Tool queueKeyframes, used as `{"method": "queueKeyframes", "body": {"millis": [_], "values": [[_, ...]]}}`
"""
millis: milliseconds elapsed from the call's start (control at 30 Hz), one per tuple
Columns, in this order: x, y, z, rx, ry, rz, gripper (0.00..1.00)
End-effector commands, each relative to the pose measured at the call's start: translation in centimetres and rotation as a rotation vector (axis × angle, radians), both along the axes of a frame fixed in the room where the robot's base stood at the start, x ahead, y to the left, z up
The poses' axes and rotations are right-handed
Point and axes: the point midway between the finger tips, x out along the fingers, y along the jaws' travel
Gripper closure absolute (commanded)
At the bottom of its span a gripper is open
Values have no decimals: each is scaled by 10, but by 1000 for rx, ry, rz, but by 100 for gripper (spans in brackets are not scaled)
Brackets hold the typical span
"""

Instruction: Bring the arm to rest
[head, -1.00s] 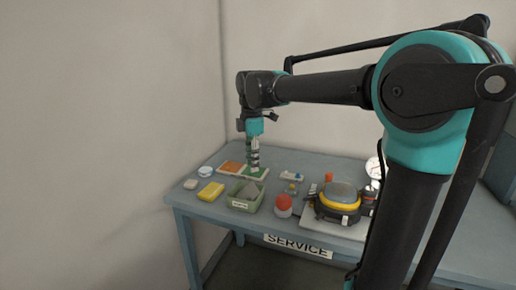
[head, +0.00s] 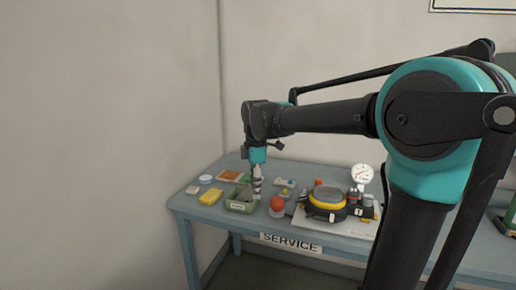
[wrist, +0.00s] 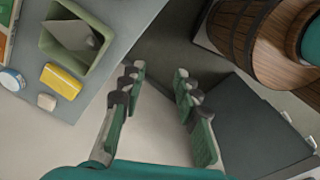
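My gripper (head: 257,188) hangs pointing down from my arm, and in the head view it overlaps the green bin. In the wrist view my gripper (wrist: 157,78) has its two green-padded fingers well apart with nothing between them. The gap between the fingers shows floor beyond the table's edge. The fingers look clear of the bin and the other table items.
The blue-grey table (head: 185,204) carries a green bin (head: 238,207) with grey contents, a yellow block (head: 211,196), a red-orange ball-like item (head: 277,203), and a yellow-black device (head: 326,208) near a gauge (head: 362,174). A wooden barrel (wrist: 250,40) shows in the wrist view.

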Motion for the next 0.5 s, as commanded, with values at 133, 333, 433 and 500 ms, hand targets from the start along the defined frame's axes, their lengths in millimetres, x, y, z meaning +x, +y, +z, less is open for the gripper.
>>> {"method": "queueKeyframes", "body": {"millis": [133, 333, 433, 500], "values": [[-5, -22, -19, 16, -22, -142, 68], [-20, -61, -55, 52, -66, -417, 68], [-33, -86, -80, 80, -94, -605, 68], [-48, -108, -102, 109, -118, -772, 68]]}}
